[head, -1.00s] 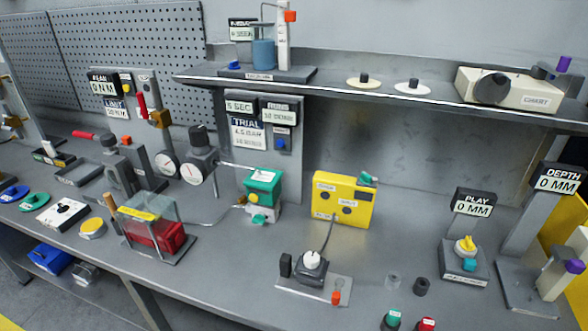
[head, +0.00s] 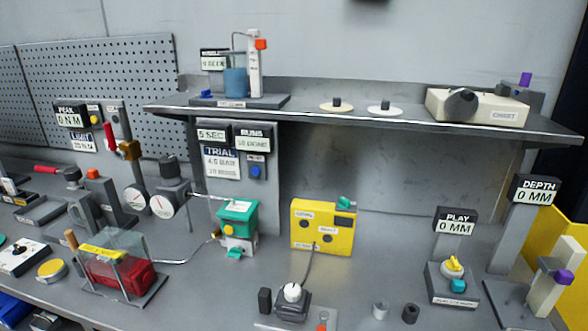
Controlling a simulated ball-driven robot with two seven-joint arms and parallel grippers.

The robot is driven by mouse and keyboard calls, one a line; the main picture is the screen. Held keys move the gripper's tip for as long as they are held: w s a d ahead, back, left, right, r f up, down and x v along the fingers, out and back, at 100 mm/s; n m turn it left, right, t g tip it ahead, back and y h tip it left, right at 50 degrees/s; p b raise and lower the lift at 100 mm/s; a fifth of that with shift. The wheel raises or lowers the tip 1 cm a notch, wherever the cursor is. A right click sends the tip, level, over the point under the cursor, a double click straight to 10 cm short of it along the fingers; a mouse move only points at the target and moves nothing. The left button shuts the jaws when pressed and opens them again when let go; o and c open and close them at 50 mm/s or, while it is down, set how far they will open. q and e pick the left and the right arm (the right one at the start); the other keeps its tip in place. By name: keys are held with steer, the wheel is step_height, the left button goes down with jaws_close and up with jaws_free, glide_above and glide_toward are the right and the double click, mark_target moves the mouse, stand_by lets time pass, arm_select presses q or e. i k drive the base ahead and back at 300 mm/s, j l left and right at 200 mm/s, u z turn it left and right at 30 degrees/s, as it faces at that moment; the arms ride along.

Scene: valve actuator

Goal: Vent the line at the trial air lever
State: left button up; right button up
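A sign reading TRIAL (head: 222,163) hangs on the grey panel under the shelf, with a blue button (head: 255,172) to its right. Below it on the bench stands a small actuator with a green top (head: 237,217) and a white lower block (head: 239,243). A teal lever-like part (head: 235,253) sits at the front of this block, and a brass fitting (head: 216,234) is at its left. I cannot read a label marking the air lever, nor tell the teal part's setting. Neither of my grippers is in view.
A clear-sided box with a red part (head: 120,272) stands left of the actuator, two dials (head: 160,206) behind it. A yellow box (head: 323,227) stands to the right. The shelf edge (head: 350,119) overhangs the bench.

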mark_target(120, 154)
steer(key=j+u, duration=0.1)
steer(key=u, duration=0.3)
steer(key=j+u, duration=0.1)
steer(key=u, duration=0.3)
steer(key=j+u, duration=0.15)
steer(key=u, duration=0.3)
